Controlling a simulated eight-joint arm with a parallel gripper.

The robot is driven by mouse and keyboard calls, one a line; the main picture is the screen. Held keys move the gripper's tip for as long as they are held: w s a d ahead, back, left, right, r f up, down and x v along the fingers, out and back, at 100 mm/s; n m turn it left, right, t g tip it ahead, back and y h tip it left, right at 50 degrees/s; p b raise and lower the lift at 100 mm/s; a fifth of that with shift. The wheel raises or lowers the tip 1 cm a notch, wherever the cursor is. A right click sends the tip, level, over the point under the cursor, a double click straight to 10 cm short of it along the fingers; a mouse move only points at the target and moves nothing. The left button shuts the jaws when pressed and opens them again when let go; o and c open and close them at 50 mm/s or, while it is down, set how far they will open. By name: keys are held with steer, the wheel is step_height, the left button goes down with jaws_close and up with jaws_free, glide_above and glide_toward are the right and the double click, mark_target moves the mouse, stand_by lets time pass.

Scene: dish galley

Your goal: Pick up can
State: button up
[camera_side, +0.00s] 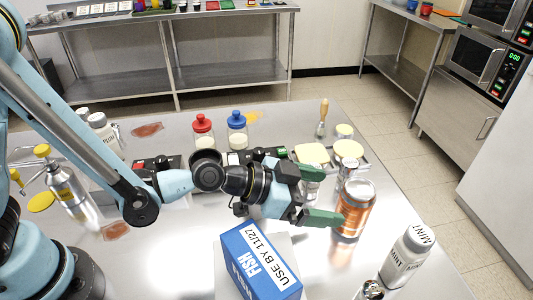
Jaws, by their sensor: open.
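An orange can (354,208) with a silver top stands upright on the metal table, right of the middle. My gripper (335,204) comes in from the left, with dark green fingers pointing toward the can. One finger lies at the can's near left side and the other is just behind its upper left. The jaws are open. I cannot tell whether either finger touches the can.
A blue fish box (262,262) stands close below my gripper. Red-lidded (203,131) and blue-lidded (237,130) jars stand behind.

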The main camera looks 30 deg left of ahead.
mark_target(356, 200)
steer(key=shift+x, duration=4.2)
steer(key=c, duration=1.3)
steer(key=shift+r, duration=0.15)
steer(key=shift+c, duration=0.2)
